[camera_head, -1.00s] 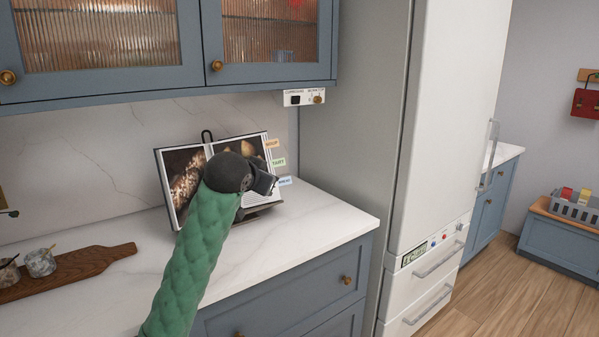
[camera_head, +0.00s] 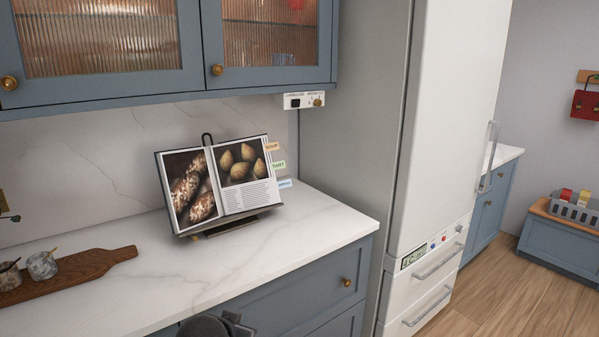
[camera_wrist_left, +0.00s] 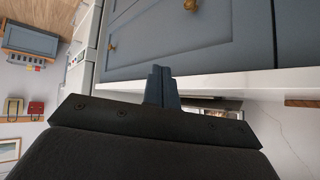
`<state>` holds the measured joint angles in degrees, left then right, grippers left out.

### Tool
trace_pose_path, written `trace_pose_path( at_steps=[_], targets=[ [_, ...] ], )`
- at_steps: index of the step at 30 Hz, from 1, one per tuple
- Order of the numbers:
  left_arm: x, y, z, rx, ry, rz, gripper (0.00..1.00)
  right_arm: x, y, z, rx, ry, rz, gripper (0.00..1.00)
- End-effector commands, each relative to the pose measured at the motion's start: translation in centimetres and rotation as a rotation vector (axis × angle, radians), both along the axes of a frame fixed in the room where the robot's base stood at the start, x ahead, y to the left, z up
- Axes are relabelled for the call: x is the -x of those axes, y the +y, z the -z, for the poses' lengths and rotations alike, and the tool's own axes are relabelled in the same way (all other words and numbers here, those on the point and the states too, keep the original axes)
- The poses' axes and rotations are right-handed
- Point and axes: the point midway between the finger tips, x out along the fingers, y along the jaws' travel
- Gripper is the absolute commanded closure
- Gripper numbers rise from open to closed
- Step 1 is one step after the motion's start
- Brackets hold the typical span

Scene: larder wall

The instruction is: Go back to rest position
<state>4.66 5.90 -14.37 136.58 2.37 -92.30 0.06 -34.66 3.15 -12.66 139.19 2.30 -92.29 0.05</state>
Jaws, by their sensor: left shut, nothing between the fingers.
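My left gripper shows only in part at the bottom edge of the head view (camera_head: 236,327), in front of the counter's drawers and below the worktop. In the left wrist view its two dark fingers (camera_wrist_left: 161,72) are together with nothing between them. The open cookbook (camera_head: 222,185) stands on its stand on the worktop, well apart from the gripper. My right gripper is in neither view.
The white marble worktop (camera_head: 175,265) is clear in front of the cookbook. A wooden board (camera_head: 95,262) with small jars lies at the left. Blue wall cabinets (camera_head: 105,85) hang above. A tall white fridge (camera_head: 445,130) stands at the right.

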Motion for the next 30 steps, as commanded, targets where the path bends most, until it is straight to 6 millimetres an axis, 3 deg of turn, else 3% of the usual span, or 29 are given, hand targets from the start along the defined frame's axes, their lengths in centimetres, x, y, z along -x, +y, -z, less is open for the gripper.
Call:
trace_pose_path(
  at_steps=[18, 24, 30],
  targets=[
    [17.0, 0.6, 15.9, 0.045, 0.372, -0.039, 1.00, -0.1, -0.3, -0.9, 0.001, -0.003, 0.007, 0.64],
    [23.5, 0.4, 20.2, 0.052, 0.504, -0.046, 1.00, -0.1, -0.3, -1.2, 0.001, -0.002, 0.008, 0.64],
    [28.7, 0.3, 22.8, 0.052, 0.600, -0.049, 1.00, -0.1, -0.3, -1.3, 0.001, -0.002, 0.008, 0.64]
  ],
)
